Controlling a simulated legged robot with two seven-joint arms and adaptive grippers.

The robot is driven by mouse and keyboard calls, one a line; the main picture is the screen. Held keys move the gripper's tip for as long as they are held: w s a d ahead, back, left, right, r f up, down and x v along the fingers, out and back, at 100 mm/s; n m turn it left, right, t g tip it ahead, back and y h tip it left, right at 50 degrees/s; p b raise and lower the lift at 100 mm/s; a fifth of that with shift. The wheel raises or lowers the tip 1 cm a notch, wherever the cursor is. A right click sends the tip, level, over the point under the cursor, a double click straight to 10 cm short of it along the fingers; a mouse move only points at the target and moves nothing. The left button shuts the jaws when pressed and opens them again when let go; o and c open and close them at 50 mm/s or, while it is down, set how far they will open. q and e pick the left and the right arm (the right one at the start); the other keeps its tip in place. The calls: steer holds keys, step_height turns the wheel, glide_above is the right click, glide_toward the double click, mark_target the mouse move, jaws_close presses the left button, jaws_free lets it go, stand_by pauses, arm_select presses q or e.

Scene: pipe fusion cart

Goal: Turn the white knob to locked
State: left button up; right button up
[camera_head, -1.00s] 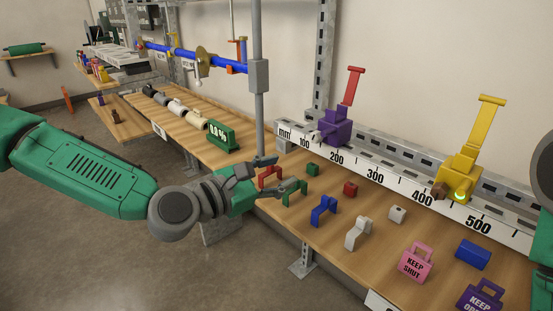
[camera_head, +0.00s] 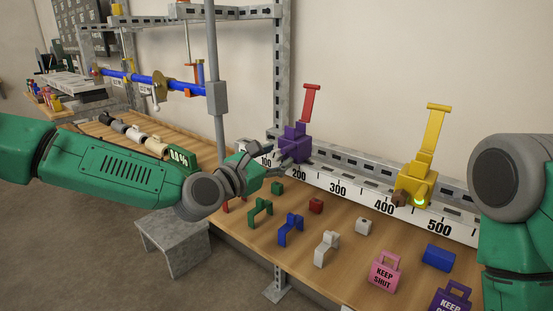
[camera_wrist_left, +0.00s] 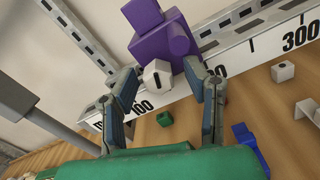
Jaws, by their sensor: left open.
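The white knob (camera_wrist_left: 157,75), many-sided with a dark slot across its face, sits on the front of the purple clamp block (camera_wrist_left: 160,38) in the left wrist view. The purple block (camera_head: 294,145), with a red handle (camera_head: 309,101) rising from it, stands by the ruler in the head view, where my gripper obscures the knob. My left gripper (camera_wrist_left: 165,88) is open, with one finger on each side of the knob in the wrist picture. I see no clear contact with it. In the head view the left gripper (camera_head: 268,158) is just left of the purple block.
A white ruler (camera_head: 337,189) runs along the bench (camera_head: 260,238). A yellow clamp (camera_head: 415,180) with a green glowing spot stands farther right. Small green, blue, red and white blocks and two padlock shapes lie in front. A grey post (camera_head: 213,60) rises close behind my left gripper.

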arm_select(q)
steer(key=shift+w, duration=0.1)
jaws_close()
steer(key=shift+m, duration=0.3)
steer(key=m, duration=0.3)
steer(key=shift+b, duration=0.4)
steer(key=shift+m, duration=1.6)
jaws_free()
